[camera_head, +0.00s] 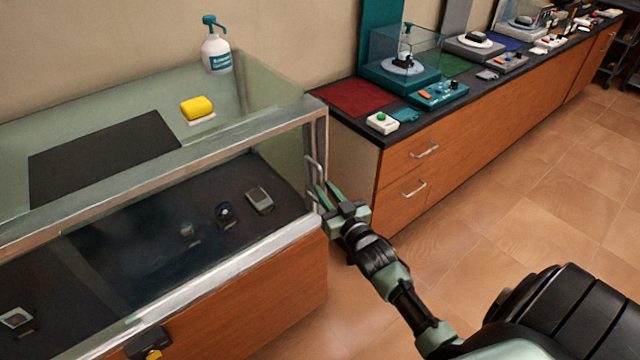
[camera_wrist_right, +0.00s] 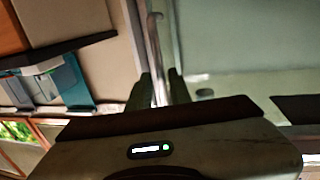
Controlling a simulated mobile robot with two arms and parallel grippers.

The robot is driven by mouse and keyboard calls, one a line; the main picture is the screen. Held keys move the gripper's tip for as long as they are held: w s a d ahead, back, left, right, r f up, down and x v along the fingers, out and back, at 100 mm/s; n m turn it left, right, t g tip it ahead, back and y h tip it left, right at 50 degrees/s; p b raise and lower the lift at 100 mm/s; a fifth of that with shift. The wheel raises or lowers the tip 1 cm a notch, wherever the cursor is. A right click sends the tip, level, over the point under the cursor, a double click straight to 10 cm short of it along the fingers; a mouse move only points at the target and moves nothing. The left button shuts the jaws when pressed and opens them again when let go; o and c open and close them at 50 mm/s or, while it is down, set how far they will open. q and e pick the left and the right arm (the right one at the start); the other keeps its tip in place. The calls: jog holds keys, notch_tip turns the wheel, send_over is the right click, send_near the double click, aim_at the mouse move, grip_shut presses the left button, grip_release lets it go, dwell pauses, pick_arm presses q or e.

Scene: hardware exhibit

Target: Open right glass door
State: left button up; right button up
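The glass display case (camera_head: 165,170) fills the left of the head view. A slim metal door handle (camera_head: 313,168) stands upright by its right front corner post. The glass looks closed there, though the door's edges are hard to make out. My right gripper (camera_head: 326,190) is at the lower part of this handle. In the right wrist view, the handle (camera_wrist_right: 154,45) runs down between the two fingers of my right gripper (camera_wrist_right: 161,88). The fingers are close together around it, with little gap showing.
A wooden counter (camera_head: 478,115) with drawers and small exhibits stands behind and to the right. A pump bottle (camera_head: 216,52) and yellow sponge (camera_head: 197,107) are on the case top. Tiled floor to the right is clear.

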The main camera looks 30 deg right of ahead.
aim_at(320, 185)
jog(key=shift+w+d, duration=0.15)
jog(key=shift+w, duration=1.35)
grip_shut()
jog(key=shift+f, duration=0.1)
